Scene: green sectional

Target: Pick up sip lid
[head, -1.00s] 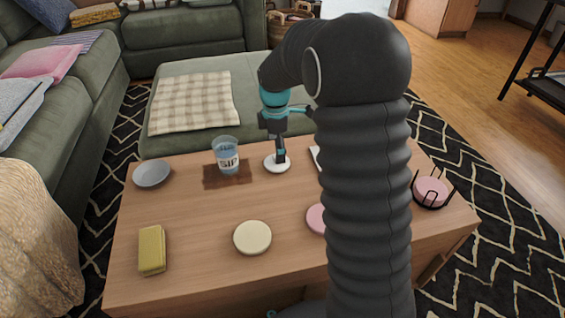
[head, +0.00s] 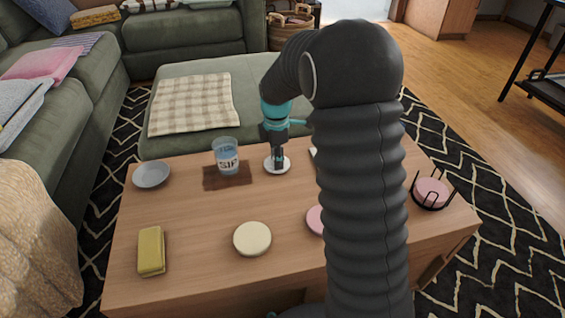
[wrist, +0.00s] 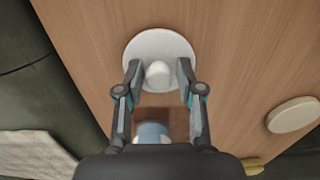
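The sip lid, a round white disc with a raised knob, lies flat on the wooden table near its far edge; its rim shows in the head view (head: 286,167) and it is near the top in the wrist view (wrist: 148,42). My gripper (wrist: 159,68) is directly over it, pointing down. Its two fingers are apart, one on each side of the knob. In the head view my gripper (head: 278,163) hides part of the lid. I cannot tell whether the fingertips touch it. A clear cup marked SIP (head: 228,158) stands left of the lid on a brown mat.
A grey bowl (head: 151,174), a yellow sponge-like block (head: 151,251) and a cream disc (head: 252,239) are on the table (head: 195,225). A pink disc (head: 315,220) is partly behind my arm. A black wire holder (head: 432,200) with pink discs stands at right. A green ottoman lies beyond.

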